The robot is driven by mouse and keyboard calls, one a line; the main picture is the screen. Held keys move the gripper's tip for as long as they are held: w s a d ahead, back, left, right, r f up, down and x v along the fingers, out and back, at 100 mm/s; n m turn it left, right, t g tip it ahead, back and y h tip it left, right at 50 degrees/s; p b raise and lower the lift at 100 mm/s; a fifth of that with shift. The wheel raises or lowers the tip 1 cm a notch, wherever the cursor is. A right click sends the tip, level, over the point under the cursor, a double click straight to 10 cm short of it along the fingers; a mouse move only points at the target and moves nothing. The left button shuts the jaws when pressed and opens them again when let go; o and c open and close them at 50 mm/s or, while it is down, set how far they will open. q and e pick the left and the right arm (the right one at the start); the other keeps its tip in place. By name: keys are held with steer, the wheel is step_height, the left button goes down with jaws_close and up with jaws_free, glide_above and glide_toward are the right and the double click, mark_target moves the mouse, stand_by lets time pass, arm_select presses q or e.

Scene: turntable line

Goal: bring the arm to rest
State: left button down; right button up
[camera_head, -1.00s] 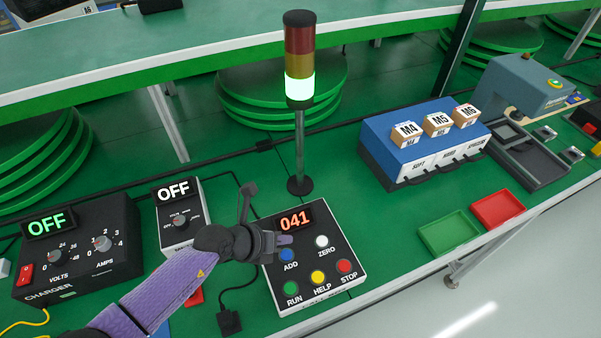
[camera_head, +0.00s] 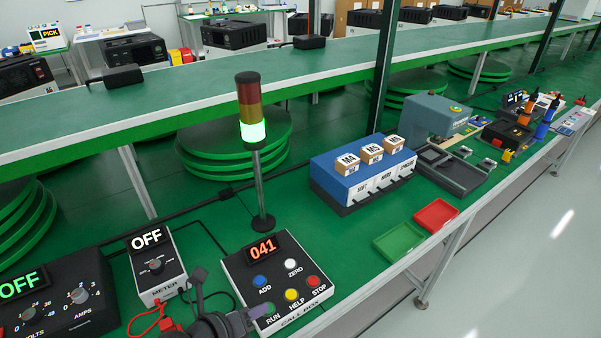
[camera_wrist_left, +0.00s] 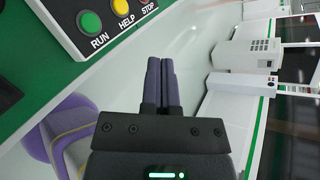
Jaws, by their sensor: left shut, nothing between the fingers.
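My left gripper (camera_head: 262,316) is at the bottom of the head view, in front of the lower left corner of the call box (camera_head: 290,265). In the left wrist view its two purple fingers (camera_wrist_left: 160,82) are together, with nothing between them. The call box shows 041 and has blue ADD, white ZERO, green RUN, yellow HELP and red STOP buttons. In the left wrist view the RUN button (camera_wrist_left: 89,22) lies up and left of the fingertips, and the fingers are over the pale floor beyond the bench edge. My right gripper is not in view.
A signal tower (camera_head: 252,130) glows green behind the call box. A meter (camera_head: 155,265) and a charger (camera_head: 62,290), both reading OFF, stand at left. A blue drawer unit (camera_head: 335,180) bears several small boxes. Green (camera_head: 382,245) and red (camera_head: 455,224) trays sit near the front edge.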

arm_select(q)
step_height(320, 180, up, 8)
steer(key=w+n+t, duration=0.1)
steer(key=n+t, duration=0.5)
steer(key=a+r+n+t+y, duration=0.35)
steer(key=a+n+y, duration=0.5)
steer(key=n, duration=0.55)
steer(key=s+a+f+n+g+y, duration=0.3)
steer(key=s+f+n+g, duration=0.5)
steer(key=s+n+g, duration=0.25)
steer(key=s+d+f+n+g+h, duration=0.1)
steer(key=s+d+g+h, duration=0.35)
steer(key=s, duration=0.45)
step_height(320, 180, down, 22)
steer(key=s+g+y+b, duration=0.1)
steer(key=s+g+b, duration=0.1)
steer(key=s+b, duration=0.1)
steer(key=s+a+f+b, duration=0.2)
steer(key=s+a+f, duration=0.1)
steer(key=s+f, duration=0.9)
steer(key=shift+s+g+y, duration=0.3)
steer(key=shift+s+g, duration=0.1)
steer(key=shift+g, duration=0.05)
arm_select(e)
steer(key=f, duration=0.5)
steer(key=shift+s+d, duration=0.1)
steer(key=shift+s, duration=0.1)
